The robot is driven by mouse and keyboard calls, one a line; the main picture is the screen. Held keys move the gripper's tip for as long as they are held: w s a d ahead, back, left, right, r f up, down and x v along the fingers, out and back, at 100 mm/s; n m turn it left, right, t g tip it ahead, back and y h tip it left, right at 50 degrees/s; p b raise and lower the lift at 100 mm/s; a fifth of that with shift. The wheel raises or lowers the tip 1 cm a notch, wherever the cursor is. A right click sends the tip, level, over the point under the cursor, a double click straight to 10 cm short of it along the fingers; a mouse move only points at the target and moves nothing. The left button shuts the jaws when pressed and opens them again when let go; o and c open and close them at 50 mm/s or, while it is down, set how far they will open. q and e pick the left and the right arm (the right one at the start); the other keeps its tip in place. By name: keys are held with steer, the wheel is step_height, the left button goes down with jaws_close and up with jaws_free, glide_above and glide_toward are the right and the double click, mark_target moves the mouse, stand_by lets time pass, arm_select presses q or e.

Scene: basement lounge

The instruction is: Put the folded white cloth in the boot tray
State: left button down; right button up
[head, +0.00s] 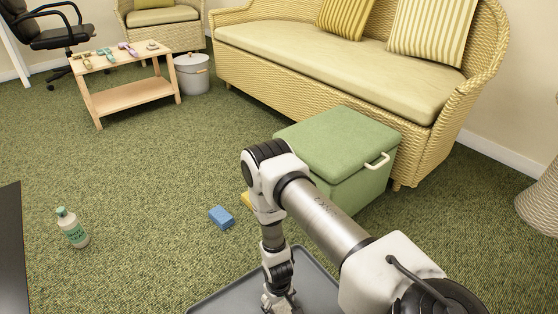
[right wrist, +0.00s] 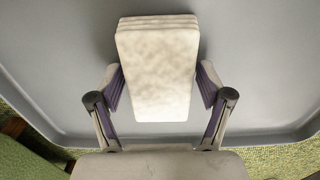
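The folded white cloth (right wrist: 158,70) is between the two fingers of my right gripper (right wrist: 160,82), in the right wrist view. Both finger pads appear to touch its sides, and it looks tilted. Behind it is the grey floor of the boot tray (right wrist: 255,60), with its rim along the bottom. In the head view the tray (head: 232,296) is at the bottom edge, partly cut off, and my right gripper (head: 280,301) points down over it. Whether the cloth touches the tray floor is unclear. My left gripper is not in view.
A green storage box (head: 340,143) stands beyond the tray, before a wicker sofa (head: 330,62). A blue block (head: 221,217) and partly hidden yellow item (head: 246,199) lie near the tray. A bottle (head: 72,228) stands at left. Carpet between is clear.

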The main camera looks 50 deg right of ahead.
steer(key=shift+r, duration=0.1)
step_height(320, 180, up, 12)
steer(key=p, duration=0.9)
steer(key=s+a+r+n, duration=0.1)
steer(key=s+a+r, duration=0.8)
steer(key=s, duration=0.3)
steer(key=shift+s+a+r+n, duration=0.2)
steer(key=shift+s+a+n, duration=0.1)
steer(key=shift+a, duration=0.1)
